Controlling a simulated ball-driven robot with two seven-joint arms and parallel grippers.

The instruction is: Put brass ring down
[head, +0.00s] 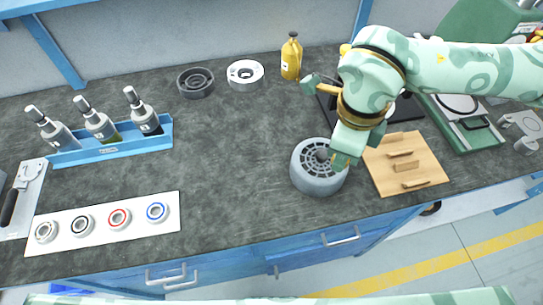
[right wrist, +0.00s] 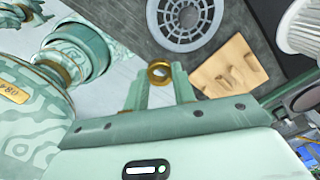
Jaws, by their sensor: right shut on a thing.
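The brass ring (right wrist: 160,72) shows in the right wrist view as a small gold ring between my right gripper's fingertips (right wrist: 160,84). In the head view my right gripper (head: 344,158) points down at the right edge of the grey blower housing (head: 318,180), beside the wooden board (head: 431,163). I cannot make out the ring there. The housing's round grille (right wrist: 184,22) shows past the ring in the right wrist view. I cannot tell the ring's height above the bench. My left gripper is not in view.
Wooden pieces (head: 404,166) sit on the board. A black ring part (head: 195,83), a white ring part (head: 245,73) and a yellow bottle (head: 291,57) stand behind. A blue rack (head: 110,152) holds tools at left. A white strip (head: 100,222) carries several rings. Mid-bench is clear.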

